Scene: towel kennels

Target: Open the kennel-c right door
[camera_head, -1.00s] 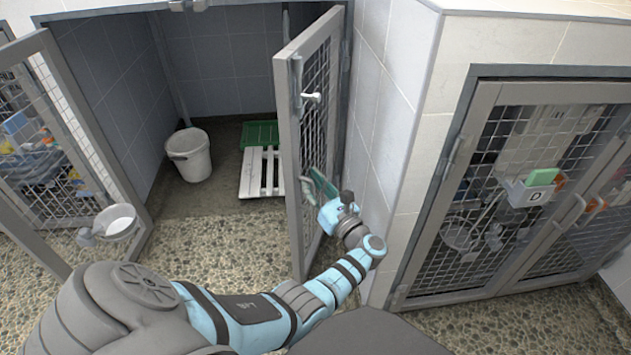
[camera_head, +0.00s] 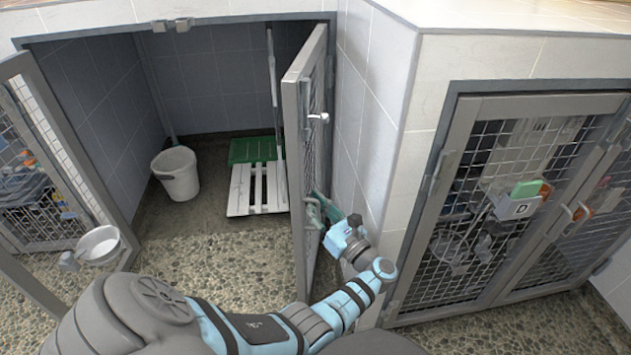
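The middle kennel stands open. Its right door (camera_head: 288,125), a grey frame with wire mesh, is swung outward and seen nearly edge-on, with its mesh side towards the tiled pillar on the right. A white latch knob (camera_head: 319,117) sticks out from the door. My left gripper (camera_head: 322,207) is on the right side of this door, low down by a grey handle. Its blue body shows, but the fingers are small and partly hidden, so I cannot tell whether they grip the door. My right gripper is not in view. No letter shows on this kennel.
The left door (camera_head: 75,150) is also open and carries a metal bowl (camera_head: 98,245). Inside are a white bucket (camera_head: 177,174) and a white slatted pallet (camera_head: 258,188). Pebbled floor lies clear ahead.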

